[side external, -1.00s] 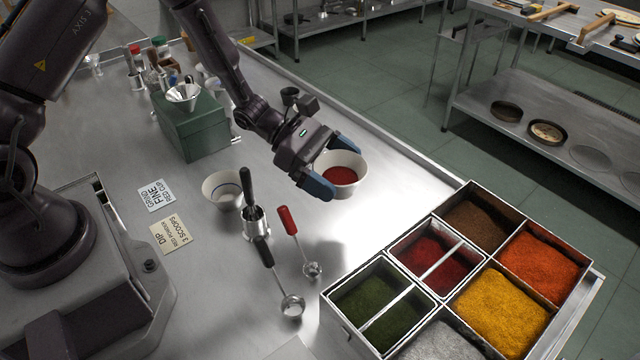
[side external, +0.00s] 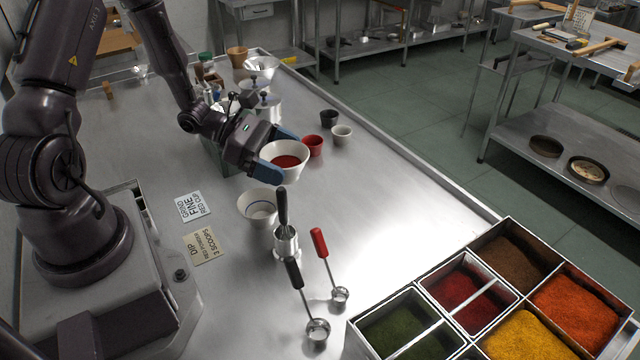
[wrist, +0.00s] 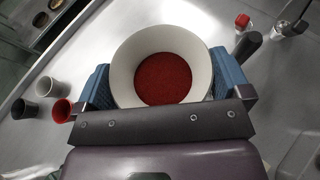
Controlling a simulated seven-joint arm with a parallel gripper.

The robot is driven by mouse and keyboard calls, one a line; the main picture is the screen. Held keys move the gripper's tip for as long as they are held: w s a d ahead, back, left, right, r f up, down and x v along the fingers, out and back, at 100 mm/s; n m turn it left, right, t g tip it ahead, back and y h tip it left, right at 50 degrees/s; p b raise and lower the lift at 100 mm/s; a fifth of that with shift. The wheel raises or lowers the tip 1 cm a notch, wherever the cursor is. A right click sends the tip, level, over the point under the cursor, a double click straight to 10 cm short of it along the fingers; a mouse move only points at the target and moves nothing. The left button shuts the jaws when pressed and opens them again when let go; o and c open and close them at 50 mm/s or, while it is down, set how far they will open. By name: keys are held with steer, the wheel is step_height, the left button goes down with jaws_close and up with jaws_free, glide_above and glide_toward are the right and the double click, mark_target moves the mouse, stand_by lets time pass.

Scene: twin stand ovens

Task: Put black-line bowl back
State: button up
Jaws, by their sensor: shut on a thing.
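My gripper (side external: 275,157) is shut on a white bowl (side external: 293,178), its blue fingers on opposite sides. The bowl is held above the table, about level, with red powder (side external: 286,161) inside. In the wrist view the held bowl (wrist: 202,60) sits between the fingers, with the powder (wrist: 163,80) covering its bottom. No black line is visible on it. A second, pale bowl (side external: 249,202) with a dark bluish line inside stands on the table in front of my gripper.
Red (side external: 313,146), pale (side external: 341,135) and dark (side external: 329,118) cups stand just beyond the held bowl. A metal cup with a dark-handled tool (side external: 287,243) and two scoops stand or lie nearer. Spice bins (side external: 433,282) fill the lower right. The table's right middle is clear.

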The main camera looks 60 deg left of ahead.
steer(key=w+f, duration=0.2)
steer(key=w, duration=0.1)
steer(key=w+a+f, duration=0.1)
steer(key=w+f, duration=0.4)
steer(key=w, duration=0.1)
steer(key=shift+a+f, duration=0.25)
steer(key=shift+a, duration=0.1)
steer(key=shift+w+f, duration=0.2)
steer(key=shift+f, duration=1.55)
